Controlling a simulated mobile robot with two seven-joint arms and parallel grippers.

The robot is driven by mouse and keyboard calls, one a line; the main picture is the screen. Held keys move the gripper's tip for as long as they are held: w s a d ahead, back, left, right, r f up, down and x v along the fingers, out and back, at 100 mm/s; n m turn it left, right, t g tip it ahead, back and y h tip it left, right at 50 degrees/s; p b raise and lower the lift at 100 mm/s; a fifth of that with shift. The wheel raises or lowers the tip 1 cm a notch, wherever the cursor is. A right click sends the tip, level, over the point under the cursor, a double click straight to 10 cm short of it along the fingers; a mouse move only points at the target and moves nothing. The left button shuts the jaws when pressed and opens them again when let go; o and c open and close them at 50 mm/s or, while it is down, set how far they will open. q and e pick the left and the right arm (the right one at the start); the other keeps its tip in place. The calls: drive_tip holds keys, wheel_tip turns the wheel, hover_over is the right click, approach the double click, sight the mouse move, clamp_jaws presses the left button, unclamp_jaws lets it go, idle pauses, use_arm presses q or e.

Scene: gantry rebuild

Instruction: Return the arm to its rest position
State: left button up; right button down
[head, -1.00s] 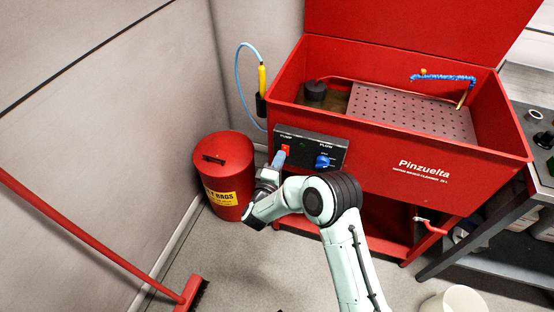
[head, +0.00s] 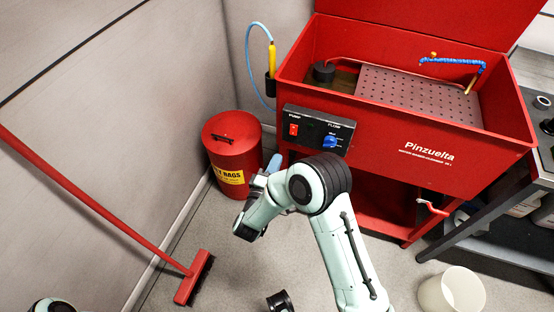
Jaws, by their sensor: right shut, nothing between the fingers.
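My right arm comes up from the bottom of the head view and bends at its elbow. My right gripper (head: 272,165) is shut and empty, its blue-grey tip in front of the gap between the red bin and the washer. It is apart from the control panel (head: 318,130), which has a red pump switch (head: 294,130) and a blue flow knob (head: 331,142). Part of the gripper is hidden by my own wrist.
The red parts washer (head: 400,135) stands with its lid up. A red rag bin (head: 230,152) is left of it. A red broom (head: 195,277) leans along the left wall. A white bucket (head: 451,292) stands on the floor at the lower right.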

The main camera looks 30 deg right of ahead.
drive_tip(key=shift+f, duration=0.1)
idle(0.3)
drive_tip(key=s+a+f+m+g+y+p, duration=0.25)
drive_tip(key=f+y, duration=0.25)
drive_tip(key=f, duration=0.3)
drive_tip(key=s+a+f+m+g+y+p, duration=0.1)
drive_tip(key=s+f+m+y+p, duration=0.1)
drive_tip(key=s+f+y+p, duration=0.45)
drive_tip(key=s+a+f+m+g+y, duration=0.1)
drive_tip(key=s+a+m+g+y, duration=0.1)
drive_tip(key=s, duration=0.5)
drive_tip(key=s+a+f+m+g+y+p, duration=0.1)
drive_tip(key=s+a+f+m+g+y, duration=0.1)
drive_tip(key=s, duration=0.5)
drive_tip(key=s+a+f+m+g+y+p, duration=0.1)
drive_tip(key=s+a+m+g+y, duration=0.1)
drive_tip(key=s+a+g, duration=0.3)
drive_tip(key=s+m, duration=0.1)
drive_tip(key=s, duration=0.2)
drive_tip(key=shift+a+f+m, duration=0.15)
drive_tip(key=shift+m, duration=0.2)
drive_tip(key=shift+g, duration=0.25)
